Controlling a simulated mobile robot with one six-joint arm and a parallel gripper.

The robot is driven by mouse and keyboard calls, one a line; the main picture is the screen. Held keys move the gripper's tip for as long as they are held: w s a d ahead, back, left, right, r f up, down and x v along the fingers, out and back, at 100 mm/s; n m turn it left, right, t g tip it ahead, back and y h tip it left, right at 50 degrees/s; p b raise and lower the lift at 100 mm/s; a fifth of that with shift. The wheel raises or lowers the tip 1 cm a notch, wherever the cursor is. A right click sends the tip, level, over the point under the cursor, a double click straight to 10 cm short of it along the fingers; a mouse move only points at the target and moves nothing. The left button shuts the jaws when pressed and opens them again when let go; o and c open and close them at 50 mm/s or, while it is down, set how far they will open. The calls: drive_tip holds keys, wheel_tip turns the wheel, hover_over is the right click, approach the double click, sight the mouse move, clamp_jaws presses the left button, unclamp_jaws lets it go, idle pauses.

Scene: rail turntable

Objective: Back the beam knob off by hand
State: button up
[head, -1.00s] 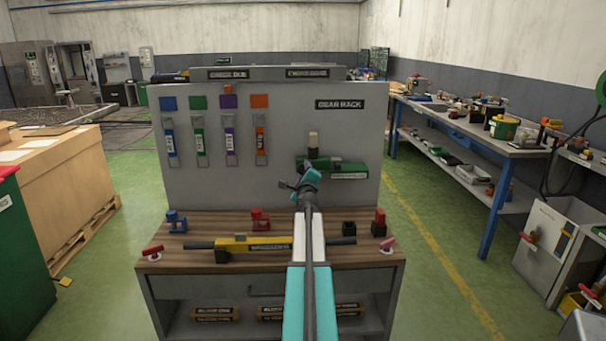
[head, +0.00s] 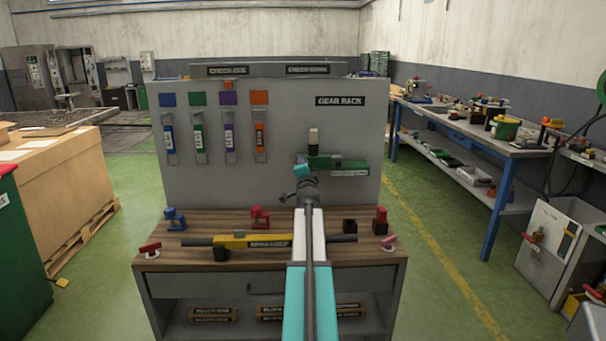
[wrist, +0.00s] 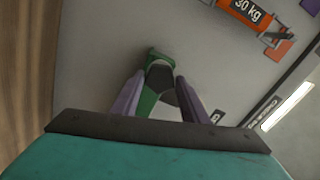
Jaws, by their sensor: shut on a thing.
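A yellow spreader bar (head: 255,241) lies on the wooden bench top below. Red and blue shackles (head: 175,219) stand behind it. Several coloured slings (head: 259,135) hang on the board at left. A long workbench (head: 490,145) stands at right, beyond open green floor.

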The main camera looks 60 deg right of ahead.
drive_tip(key=shift+f+n+b, duration=0.15)
drive_tip(key=shift+n+b, duration=5.6)
drive_tip(key=shift+n, duration=0.75)
drive_tip(key=o, duration=1)
drive_tip(key=shift+s+a, duration=0.1)
drive_tip(key=shift+p+v, duration=0.4)
drive_tip(key=shift+v, duration=6.4)
